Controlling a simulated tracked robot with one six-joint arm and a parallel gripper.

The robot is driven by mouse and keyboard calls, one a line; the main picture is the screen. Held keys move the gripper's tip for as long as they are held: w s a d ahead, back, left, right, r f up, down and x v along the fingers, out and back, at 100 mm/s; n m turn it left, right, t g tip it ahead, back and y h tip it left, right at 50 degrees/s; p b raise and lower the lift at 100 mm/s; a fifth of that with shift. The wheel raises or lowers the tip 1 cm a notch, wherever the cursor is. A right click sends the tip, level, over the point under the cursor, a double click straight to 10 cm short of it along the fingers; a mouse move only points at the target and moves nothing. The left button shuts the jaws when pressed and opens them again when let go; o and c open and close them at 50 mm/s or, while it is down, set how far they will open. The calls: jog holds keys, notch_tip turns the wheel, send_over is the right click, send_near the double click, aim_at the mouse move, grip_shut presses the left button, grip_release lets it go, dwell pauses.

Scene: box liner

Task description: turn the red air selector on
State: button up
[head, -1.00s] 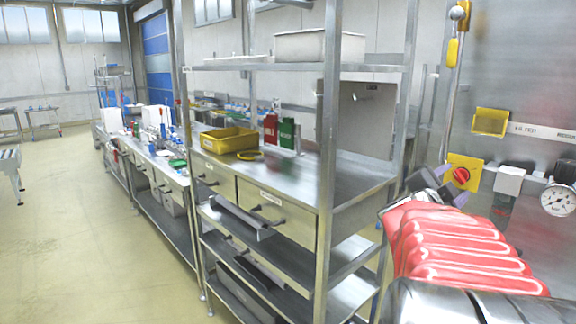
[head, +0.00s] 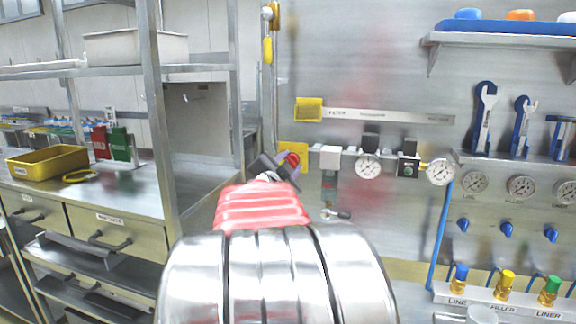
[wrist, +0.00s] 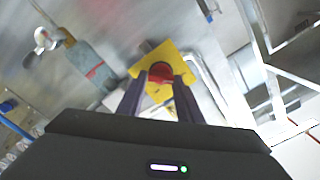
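The red air selector (head: 294,159) is a round red knob on a yellow square plate (head: 302,148) on the steel wall, partly covered by my gripper in the head view. My gripper (head: 285,168) reaches up to it, beyond my red-sleeved arm. In the wrist view, the red knob (wrist: 160,74) on the tilted yellow plate lies between the two dark fingers of my gripper (wrist: 160,82). The fingers are apart, one on each side of the knob. I cannot tell whether they touch it. The knob's handle direction is not clear.
A pipe with pressure gauges (head: 368,166) and a regulator (head: 408,168) runs right of the selector. A steel shelf rack (head: 158,110) with a yellow tray (head: 47,163) stands at left. Wrenches (head: 484,120) hang at right.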

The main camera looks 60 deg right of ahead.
jog(key=c, duration=0.4)
jog(key=shift+w+a, duration=0.1)
jog(key=shift+a, duration=0.15)
jog(key=shift+c, duration=0.5)
jog(key=shift+d, duration=0.2)
jog(key=shift+s+d+m, duration=0.1)
jog(key=shift+s+m, duration=0.1)
jog(key=shift+m, duration=0.3)
jog(key=m, duration=0.7)
jog(key=shift+s+f, duration=0.1)
jog(key=shift+f, duration=0.1)
jog(key=m, duration=0.5)
jog(key=shift+f+m, duration=0.2)
jog(key=shift+m, duration=0.1)
jog(key=shift+f+m, duration=0.2)
jog(key=shift+m, duration=2.1)
